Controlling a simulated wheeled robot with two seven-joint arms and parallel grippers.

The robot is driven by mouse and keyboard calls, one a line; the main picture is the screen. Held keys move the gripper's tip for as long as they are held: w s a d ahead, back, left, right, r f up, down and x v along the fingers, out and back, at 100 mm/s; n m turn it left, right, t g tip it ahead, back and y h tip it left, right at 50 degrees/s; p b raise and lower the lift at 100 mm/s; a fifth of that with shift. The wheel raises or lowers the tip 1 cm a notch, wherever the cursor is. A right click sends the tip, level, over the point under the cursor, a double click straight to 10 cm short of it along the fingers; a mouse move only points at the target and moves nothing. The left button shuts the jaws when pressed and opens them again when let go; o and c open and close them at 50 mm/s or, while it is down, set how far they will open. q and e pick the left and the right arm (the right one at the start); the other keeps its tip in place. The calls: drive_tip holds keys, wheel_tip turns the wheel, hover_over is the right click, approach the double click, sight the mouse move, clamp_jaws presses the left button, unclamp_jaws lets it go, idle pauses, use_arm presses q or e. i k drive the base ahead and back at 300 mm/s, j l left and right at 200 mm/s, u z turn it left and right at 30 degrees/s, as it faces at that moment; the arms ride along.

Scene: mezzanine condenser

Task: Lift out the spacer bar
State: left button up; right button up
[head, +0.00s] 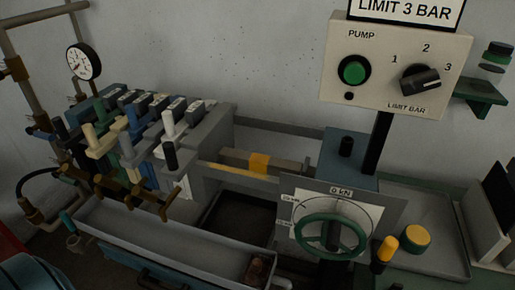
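A grey-brown bar with a yellow band (259,163), which looks like the spacer bar, lies lengthwise in the press frame. It spans between the grey end block (211,145) of the plate stack and the blue-grey block (349,155) on the right. Its right end is partly hidden behind the panel with the dial marked 0 kN (300,195). A thin yellow strip runs along the rail in front of it. Neither of my grippers shows in the head view.
A green handwheel (331,235) stands in front of the dial. The plate stack (130,140) with several handles is at left. A long grey trough (170,240) runs below.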

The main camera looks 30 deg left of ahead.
sight(255, 162)
drive_tip(key=i+j, duration=0.1)
drive_tip(key=j, duration=0.75)
drive_tip(key=i+j, duration=0.15)
drive_tip(key=j, duration=0.3)
drive_tip(key=z, duration=0.05)
